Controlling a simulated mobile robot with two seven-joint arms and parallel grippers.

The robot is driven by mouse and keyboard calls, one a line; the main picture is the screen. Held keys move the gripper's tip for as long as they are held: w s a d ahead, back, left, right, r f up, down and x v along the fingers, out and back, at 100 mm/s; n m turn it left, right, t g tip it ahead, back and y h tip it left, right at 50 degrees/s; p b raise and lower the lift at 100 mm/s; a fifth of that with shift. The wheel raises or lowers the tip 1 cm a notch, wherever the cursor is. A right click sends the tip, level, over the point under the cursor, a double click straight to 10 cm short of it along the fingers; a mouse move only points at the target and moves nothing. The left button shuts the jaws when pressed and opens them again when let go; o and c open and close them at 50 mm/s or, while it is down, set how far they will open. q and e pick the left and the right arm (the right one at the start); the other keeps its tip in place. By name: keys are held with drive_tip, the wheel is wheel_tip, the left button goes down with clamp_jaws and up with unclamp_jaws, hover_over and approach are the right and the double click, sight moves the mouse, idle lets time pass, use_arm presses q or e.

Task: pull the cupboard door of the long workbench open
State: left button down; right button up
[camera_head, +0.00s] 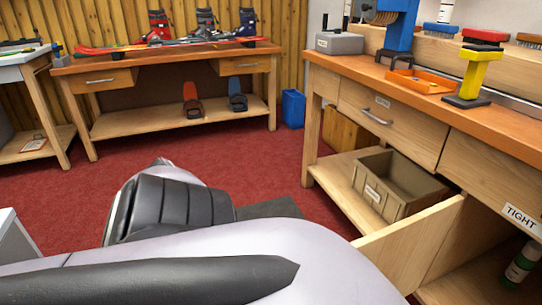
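The long workbench (345,68) runs along the right side, with an orange-brown top and pale wooden drawers. Below its right part, a pale wooden panel (437,242) juts out into the room; it looks like the cupboard door standing open. Part of the cupboard's inside shows to its right, with a green and white bottle (522,262). The panel's lower part is hidden behind a large white and black arm link of mine in the foreground. No handle shows on the panel. Neither of my grippers' fingers can be seen.
A grey-brown crate (395,205) sits on the workbench's low shelf, left of the panel. A drawer with a handle (377,117) is shut above it. A blue bin (293,107) and a second bench (165,62) stand at the back.

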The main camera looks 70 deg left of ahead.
use_arm(q)
drive_tip(key=shift+a, duration=0.25)
use_arm(e)
drive_tip(key=shift+a, duration=0.2)
use_arm(q)
drive_tip(key=c, duration=1.3)
unclamp_jaws()
drive_tip(key=shift+a, duration=0.1)
drive_tip(key=b+v, duration=0.1)
drive_tip(key=v, duration=0.6)
use_arm(e)
drive_tip(key=shift+w+a, duration=0.1)
drive_tip(key=shift+s+f, duration=0.2)
